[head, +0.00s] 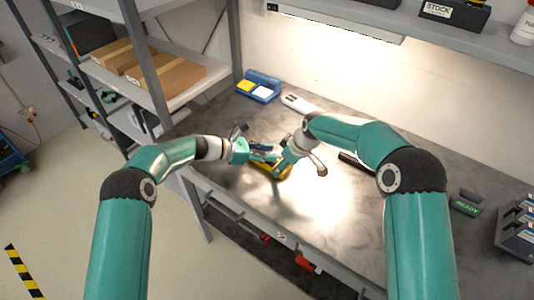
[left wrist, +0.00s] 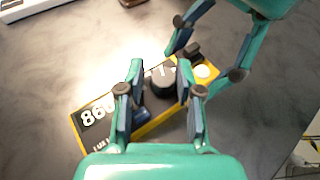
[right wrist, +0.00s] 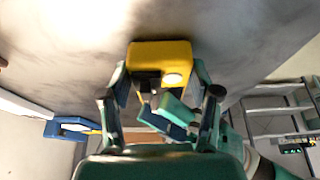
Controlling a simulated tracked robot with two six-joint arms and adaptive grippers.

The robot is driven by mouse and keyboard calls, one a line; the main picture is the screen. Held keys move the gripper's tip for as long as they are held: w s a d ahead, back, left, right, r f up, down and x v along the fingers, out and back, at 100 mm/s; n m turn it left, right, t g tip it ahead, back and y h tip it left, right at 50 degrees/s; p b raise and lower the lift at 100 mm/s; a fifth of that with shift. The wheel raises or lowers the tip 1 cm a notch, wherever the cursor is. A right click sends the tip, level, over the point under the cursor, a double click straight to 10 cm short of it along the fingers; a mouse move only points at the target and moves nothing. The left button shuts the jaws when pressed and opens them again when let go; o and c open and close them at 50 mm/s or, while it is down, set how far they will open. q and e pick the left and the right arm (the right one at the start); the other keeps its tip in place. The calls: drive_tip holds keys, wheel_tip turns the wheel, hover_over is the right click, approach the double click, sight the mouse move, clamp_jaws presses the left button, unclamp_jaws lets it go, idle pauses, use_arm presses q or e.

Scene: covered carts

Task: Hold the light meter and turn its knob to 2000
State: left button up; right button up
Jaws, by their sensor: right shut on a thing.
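The light meter is a yellow-edged block with a dark face, on the worktop in the head view (head: 283,174). In the left wrist view its body (left wrist: 150,128) shows a display whose visible digits read 860. Its black knob (left wrist: 161,83) stands between the fingertips of my left gripper (left wrist: 160,70), which is open around it; contact cannot be told. The knob's setting is not readable. My right gripper (right wrist: 160,85) is shut on the light meter (right wrist: 160,54) at its far end, beside the white round spot (left wrist: 204,71). The left gripper also shows in the head view (head: 258,150).
A blue bin (head: 258,87) with yellow and white contents and a white-and-grey item (head: 299,104) lie at the back of the worktop. A dark green box (head: 466,203) stands at the right. A shelf with cartons (head: 165,77) is at the left.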

drive_tip(key=shift+s+f, duration=0.1)
use_arm(q)
drive_tip(key=v, duration=1.2)
drive_tip(key=shift+w, duration=0.1)
drive_tip(key=shift+f, duration=0.1)
use_arm(e)
drive_tip(key=o, duration=1.4)
drive_tip(key=shift+r, duration=0.2)
